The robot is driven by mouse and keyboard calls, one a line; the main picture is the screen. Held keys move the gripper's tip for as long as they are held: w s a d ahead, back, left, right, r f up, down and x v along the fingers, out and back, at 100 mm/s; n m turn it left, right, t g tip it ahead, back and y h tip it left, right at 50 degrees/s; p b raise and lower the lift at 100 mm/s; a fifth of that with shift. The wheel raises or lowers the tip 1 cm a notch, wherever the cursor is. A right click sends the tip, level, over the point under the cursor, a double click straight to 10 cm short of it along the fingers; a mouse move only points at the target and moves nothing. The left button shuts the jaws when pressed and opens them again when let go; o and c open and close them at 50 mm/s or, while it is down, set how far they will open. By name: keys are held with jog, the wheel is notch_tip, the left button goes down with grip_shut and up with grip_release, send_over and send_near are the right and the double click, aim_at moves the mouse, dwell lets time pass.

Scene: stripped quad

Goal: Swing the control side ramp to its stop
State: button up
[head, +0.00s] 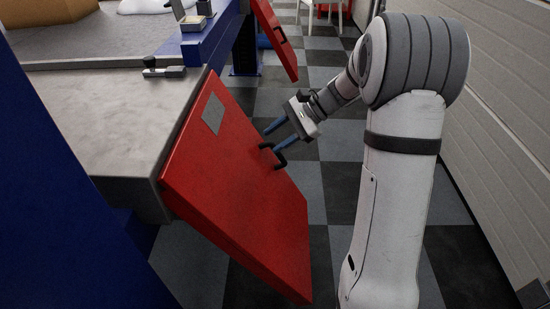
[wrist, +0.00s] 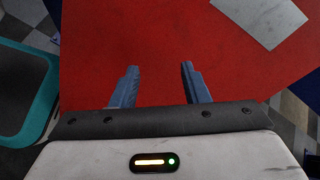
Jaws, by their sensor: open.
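A red ramp panel (head: 235,190) with a grey patch (head: 213,114) hangs tilted down from the edge of the grey platform (head: 110,110). A second red panel (head: 277,42) hangs farther back.
A small dark clamp-like fitting (head: 164,70) sits at the platform edge. A blue post (head: 70,190) stands at the left. A pale ribbed wall (head: 505,130) is close behind my arm at the right. Checkered floor (head: 335,190) lies clear between panel and wall.

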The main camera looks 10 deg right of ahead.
jog(key=w+d+f+m+t+y+b, duration=0.1)
jog(key=w+d+f+m+y+b, duration=0.1)
jog(key=w+f+b, duration=0.4)
jog(key=w+d+f+m+t+y+b, duration=0.1)
jog(key=w+d+f+m+y, duration=0.2)
jog(key=f, duration=0.5)
jog(key=m+t+y+b, duration=0.1)
jog(key=m+t+b, duration=0.3)
jog(key=b, duration=0.1)
send_near(280, 155)
jog(key=w+x, duration=0.1)
jog(key=x, duration=0.4)
jog(key=b+x, duration=0.1)
jog(key=x, duration=0.1)
jog(key=b+x, duration=0.1)
jog(key=x, duration=0.1)
jog(key=shift+a+f, duration=0.25)
jog(key=shift+a, duration=0.1)
jog(key=shift+w+a+r, duration=0.15)
jog(key=shift+a, duration=0.3)
grip_shut()
